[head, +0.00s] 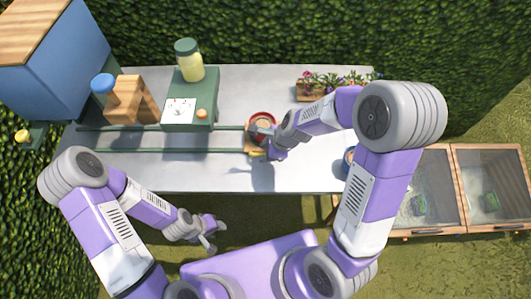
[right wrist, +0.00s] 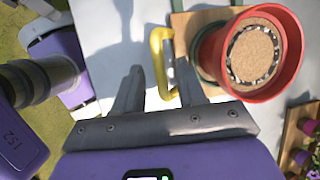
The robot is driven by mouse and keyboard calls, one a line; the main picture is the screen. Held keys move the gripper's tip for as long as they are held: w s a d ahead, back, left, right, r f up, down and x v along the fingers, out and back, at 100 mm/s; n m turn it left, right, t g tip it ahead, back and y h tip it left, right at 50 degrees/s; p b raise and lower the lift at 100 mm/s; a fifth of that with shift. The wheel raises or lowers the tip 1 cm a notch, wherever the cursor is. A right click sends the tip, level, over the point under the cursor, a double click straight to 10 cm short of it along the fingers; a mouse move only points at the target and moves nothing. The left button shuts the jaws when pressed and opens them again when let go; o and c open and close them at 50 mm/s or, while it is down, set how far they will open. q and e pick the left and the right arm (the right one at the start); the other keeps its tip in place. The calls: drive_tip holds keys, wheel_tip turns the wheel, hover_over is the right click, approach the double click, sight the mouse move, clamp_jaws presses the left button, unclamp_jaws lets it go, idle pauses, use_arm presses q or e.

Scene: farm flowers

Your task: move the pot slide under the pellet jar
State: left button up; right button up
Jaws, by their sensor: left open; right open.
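The pot slide (right wrist: 186,35) is a small wooden carriage with a yellow handle (right wrist: 161,62), bearing a red pot (right wrist: 290,75) filled with brown material. In the head view the red pot (head: 263,119) sits at the right end of the green rails. The pellet jar (head: 190,62), clear with yellowish contents and a green lid, stands on a green dispenser farther left. My right gripper (head: 270,150) is open at the slide's front; in the right wrist view its fingers (right wrist: 158,82) straddle the handle, though contact cannot be told. My left gripper (head: 210,236) is open and empty before the table.
Green rails (head: 225,128) run left across the grey table (head: 225,175), past the dispenser. A flower planter (head: 310,92) is at the back right. Glazed boxes (head: 432,195) stand at right. The front tabletop is mostly clear.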

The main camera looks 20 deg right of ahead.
clamp_jaws()
idle(0.3)
drive_tip(key=shift+a, duration=0.15)
